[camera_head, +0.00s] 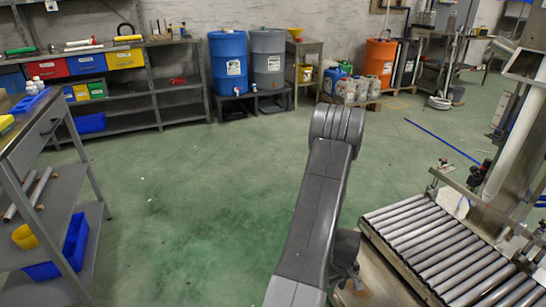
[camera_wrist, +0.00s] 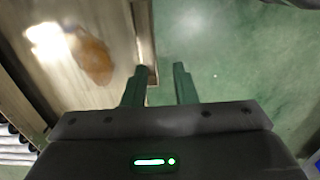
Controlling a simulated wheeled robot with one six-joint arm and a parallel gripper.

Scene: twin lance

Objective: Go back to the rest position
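My gripper (camera_wrist: 160,84) shows in the wrist view with its two green fingers apart. Nothing is between the fingers.
A roller conveyor (camera_head: 440,250) stands close on the right of my arm. A metal workbench (camera_head: 75,150) is at the left. Shelving (camera_head: 150,95), a blue barrel (camera_head: 228,62) and a grey barrel (camera_head: 268,58) line the back wall. Green floor (camera_head: 200,200) between them is clear.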

